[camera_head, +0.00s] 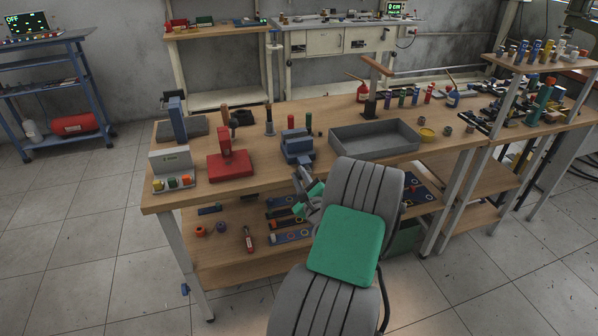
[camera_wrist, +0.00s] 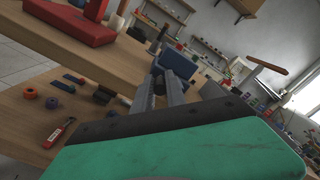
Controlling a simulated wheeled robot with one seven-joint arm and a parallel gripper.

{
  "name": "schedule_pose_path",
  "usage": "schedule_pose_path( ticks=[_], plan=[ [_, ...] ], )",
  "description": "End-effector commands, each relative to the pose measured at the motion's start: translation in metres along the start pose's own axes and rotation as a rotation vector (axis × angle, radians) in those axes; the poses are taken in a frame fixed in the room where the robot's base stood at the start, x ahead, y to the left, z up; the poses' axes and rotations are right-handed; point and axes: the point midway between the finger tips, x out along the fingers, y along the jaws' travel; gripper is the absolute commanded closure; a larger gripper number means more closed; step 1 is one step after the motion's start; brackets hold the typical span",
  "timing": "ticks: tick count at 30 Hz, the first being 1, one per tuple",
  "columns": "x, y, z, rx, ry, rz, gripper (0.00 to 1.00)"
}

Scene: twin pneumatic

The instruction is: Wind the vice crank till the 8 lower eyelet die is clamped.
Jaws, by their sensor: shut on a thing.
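The blue vice (camera_head: 297,146) stands at the front edge of the wooden bench, and part of it shows in the wrist view (camera_wrist: 178,62). My gripper (camera_head: 302,172) reaches up to the vice's front from below the bench edge. In the wrist view its two grey fingers (camera_wrist: 160,78) converge on a small dark part at the vice's front, which looks like the crank, and are shut on it. The crank is mostly hidden by the fingers.
A red press (camera_head: 230,165) stands left of the vice, and a grey tray (camera_head: 374,139) to its right. The lower shelf (camera_head: 230,262) holds rings, a red-handled tool and blue plates. My own arm covers part of the bench's front.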

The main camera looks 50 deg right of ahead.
Motion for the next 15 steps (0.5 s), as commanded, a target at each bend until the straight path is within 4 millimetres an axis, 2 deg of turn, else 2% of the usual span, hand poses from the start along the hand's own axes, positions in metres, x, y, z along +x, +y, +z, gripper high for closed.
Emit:
schedule_pose_path(
  ticks=[6,15],
  plan=[
    [-0.001,-0.01,0.002,0.184,0.008,0.0,1.0],
    [-0.001,-0.016,0.002,0.356,0.008,0.002,1.0]
  ],
)
